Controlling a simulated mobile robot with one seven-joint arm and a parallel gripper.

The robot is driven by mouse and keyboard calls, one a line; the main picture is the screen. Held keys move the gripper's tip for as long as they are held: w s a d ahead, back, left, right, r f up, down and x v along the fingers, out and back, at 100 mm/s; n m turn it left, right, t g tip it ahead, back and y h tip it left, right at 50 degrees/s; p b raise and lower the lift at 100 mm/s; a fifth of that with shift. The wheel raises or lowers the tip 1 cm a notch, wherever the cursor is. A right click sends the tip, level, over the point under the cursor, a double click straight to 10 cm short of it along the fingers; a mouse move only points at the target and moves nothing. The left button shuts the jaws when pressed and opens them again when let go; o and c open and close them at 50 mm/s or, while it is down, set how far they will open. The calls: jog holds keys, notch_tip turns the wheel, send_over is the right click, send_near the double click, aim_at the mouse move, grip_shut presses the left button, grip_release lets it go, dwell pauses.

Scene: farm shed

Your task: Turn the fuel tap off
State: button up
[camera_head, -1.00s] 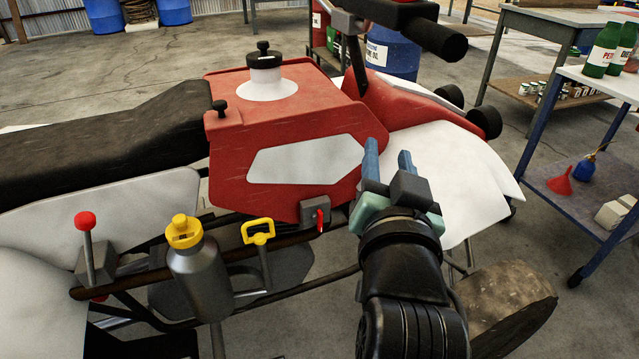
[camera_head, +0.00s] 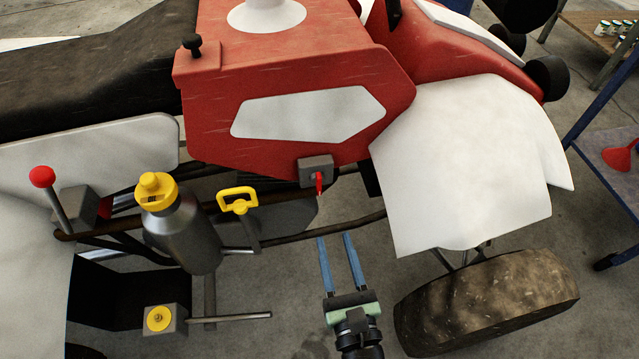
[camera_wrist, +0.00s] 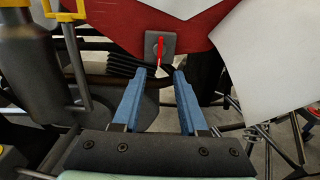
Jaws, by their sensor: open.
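The fuel tap is a small grey block (camera_head: 317,170) with a red lever (camera_head: 319,184), under the lower edge of the red tank (camera_head: 400,88). The lever hangs down, close to vertical. In the wrist view the red lever (camera_wrist: 161,50) shows ahead of my gripper (camera_wrist: 164,72), a little left of the middle between the fingers. My gripper (camera_head: 335,240) is open and empty, its two blue fingers pointing toward the tap from below and nearer the camera. The fingers are apart from the lever.
A grey bottle with a yellow cap (camera_head: 185,235) and a yellow handle (camera_head: 238,202) stand left of the tap. A red-knobbed lever (camera_head: 42,177) is further left. A white fender (camera_head: 465,165) and front tyre (camera_head: 490,305) are close on the right.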

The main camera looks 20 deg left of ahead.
aim_at(320, 186)
jog(key=b+x, duration=0.1)
jog(key=x, duration=1.1)
jog(key=shift+r+b, duration=0.1)
jog(key=shift+b, duration=0.3)
grip_shut()
